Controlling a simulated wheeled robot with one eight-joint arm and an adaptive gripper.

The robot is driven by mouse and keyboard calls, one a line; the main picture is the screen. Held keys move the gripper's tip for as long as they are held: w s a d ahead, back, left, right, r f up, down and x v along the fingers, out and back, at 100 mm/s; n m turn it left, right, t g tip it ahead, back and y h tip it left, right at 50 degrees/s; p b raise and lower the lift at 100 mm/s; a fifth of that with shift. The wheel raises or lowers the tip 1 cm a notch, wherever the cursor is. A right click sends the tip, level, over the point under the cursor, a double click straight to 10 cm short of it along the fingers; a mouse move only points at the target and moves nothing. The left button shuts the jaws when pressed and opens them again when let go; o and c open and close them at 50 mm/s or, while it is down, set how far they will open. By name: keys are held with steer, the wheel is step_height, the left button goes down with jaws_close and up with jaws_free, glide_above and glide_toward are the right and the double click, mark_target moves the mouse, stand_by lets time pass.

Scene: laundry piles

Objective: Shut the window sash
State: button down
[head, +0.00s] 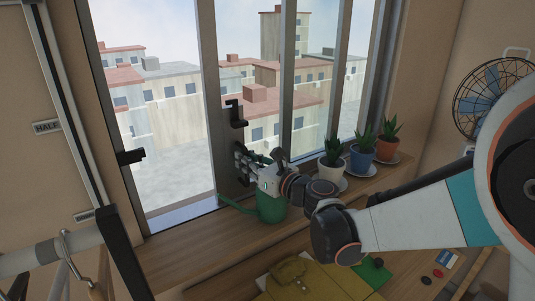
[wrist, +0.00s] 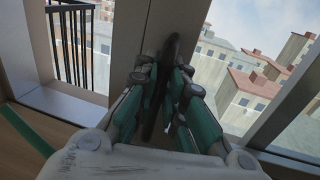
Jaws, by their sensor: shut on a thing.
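The sliding window sash (head: 212,100) stands partly open, with a wide gap between its edge and the left jamb (head: 118,130). A black pull handle (head: 235,112) is on the sash's edge post. My gripper (head: 242,160) is at the lower part of this handle, its fingers shut on it. In the wrist view my gripper (wrist: 168,105) has its green-padded fingers on both sides of the dark handle bar (wrist: 170,52), against the sash post (wrist: 130,35). The fingers hide part of the bar. A black catch (head: 130,156) is on the left jamb.
A green watering can (head: 270,207) stands on the sill (head: 190,245) just below my gripper, its spout pointing left. Three potted plants (head: 362,160) stand on the sill to the right. Folded yellow cloth (head: 305,280) lies below. A fan (head: 485,95) is at right.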

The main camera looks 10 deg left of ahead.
mark_target(213, 161)
steer(key=s+a, duration=0.4)
steer(key=s, duration=0.1)
steer(key=shift+a, duration=0.2)
steer(key=c, duration=1.7)
jaws_free()
steer(key=shift+o, duration=0.2)
steer(key=shift+d, duration=0.1)
steer(key=v, duration=0.7)
steer(key=shift+s+d, duration=0.15)
steer(key=shift+c, duration=0.6)
